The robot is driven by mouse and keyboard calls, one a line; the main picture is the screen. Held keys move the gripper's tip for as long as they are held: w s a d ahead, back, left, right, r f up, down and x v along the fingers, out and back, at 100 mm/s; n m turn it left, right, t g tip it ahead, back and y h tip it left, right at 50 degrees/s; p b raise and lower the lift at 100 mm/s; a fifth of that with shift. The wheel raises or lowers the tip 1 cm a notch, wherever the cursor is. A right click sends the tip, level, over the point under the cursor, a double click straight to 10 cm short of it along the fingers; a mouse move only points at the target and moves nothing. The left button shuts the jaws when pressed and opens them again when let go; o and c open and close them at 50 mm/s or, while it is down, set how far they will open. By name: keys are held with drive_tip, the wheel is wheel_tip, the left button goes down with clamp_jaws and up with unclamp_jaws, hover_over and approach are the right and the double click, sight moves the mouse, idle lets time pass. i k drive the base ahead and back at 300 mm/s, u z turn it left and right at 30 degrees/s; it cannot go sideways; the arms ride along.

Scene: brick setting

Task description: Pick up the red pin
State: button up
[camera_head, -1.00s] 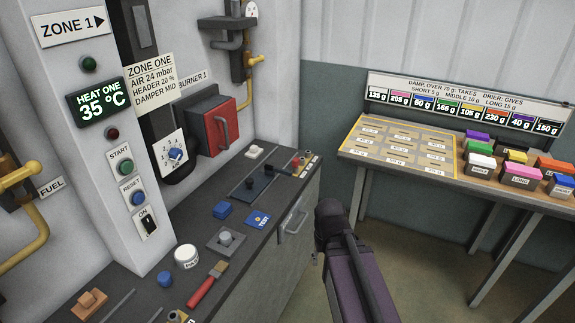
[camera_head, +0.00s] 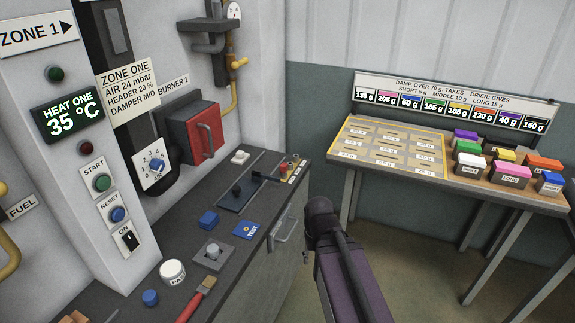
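A small red piece (camera_head: 283,168), which may be the red pin, stands at the far right end of the dark bench top (camera_head: 222,262). It sits by a small labelled strip with other small pieces, too small to make out clearly. Part of my arm, a purple link with a dark rounded joint, rises from the bottom edge, right of the bench. My gripper's fingers do not show, so I cannot see whether they hold anything.
On the bench are a blue block (camera_head: 208,220), a grey button plate (camera_head: 213,253), a white round tub (camera_head: 172,271) and a red-handled brush (camera_head: 197,302). A drawer handle (camera_head: 289,228) sticks out in front. A table (camera_head: 350,187) with coloured boxes stands right; floor shows between.

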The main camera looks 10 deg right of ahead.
sight(283, 167)
drive_tip(key=i, duration=0.85)
drive_tip(key=u, duration=0.05)
